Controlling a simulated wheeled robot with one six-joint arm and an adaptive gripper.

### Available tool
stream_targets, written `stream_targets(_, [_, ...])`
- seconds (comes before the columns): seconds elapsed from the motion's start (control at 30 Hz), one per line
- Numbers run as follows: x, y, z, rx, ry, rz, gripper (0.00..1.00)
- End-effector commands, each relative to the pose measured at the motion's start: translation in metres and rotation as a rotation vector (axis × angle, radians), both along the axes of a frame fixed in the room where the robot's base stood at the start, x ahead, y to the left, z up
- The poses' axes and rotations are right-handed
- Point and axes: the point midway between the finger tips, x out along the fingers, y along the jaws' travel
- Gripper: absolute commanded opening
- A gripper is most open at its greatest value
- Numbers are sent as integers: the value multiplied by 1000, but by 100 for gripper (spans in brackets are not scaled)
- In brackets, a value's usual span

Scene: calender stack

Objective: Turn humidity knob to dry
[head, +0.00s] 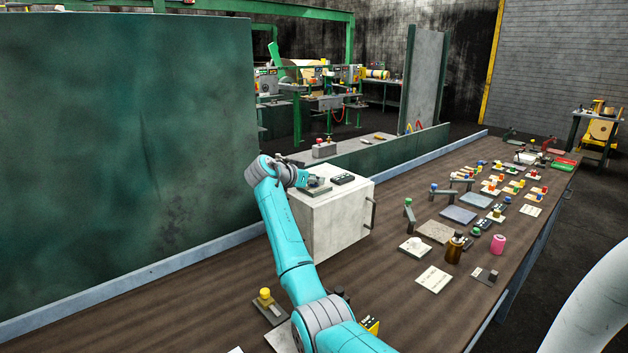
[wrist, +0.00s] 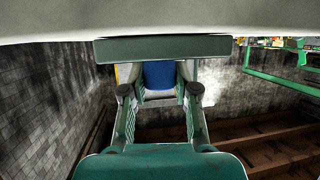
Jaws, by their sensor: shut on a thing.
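A white box (head: 325,222) stands on the long workbench, with a grey-green plate (head: 318,189) on its top. My gripper (head: 298,180) is at this plate, at the end of my teal arm. In the wrist view, my gripper (wrist: 160,98) is shut on a blue knob (wrist: 159,74), with one finger on each side. The knob sits against the edge of the plate (wrist: 160,48), which shows there as a grey-green bar. My wrist hides the knob in the head view. Its pointer and any dry mark cannot be seen.
A small dark label block (head: 342,179) lies beside the plate on the box. A handle (head: 373,213) sticks out on the box's right side. Several levers, buttons and plates crowd the workbench (head: 180,300) to the right. A large green panel (head: 120,130) stands behind, left.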

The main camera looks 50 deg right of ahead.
Motion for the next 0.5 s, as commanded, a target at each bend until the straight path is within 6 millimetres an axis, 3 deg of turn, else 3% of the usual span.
stream_targets(0.07, [0,0,-1,2,2,1,0])
stream_targets(0.1, [0,0,-1,2,2,1,39])
stream_targets(0.17, [0,0,-1,2,2,1,54])
stream_targets(0.5, [0,2,0,1,0,1,55])
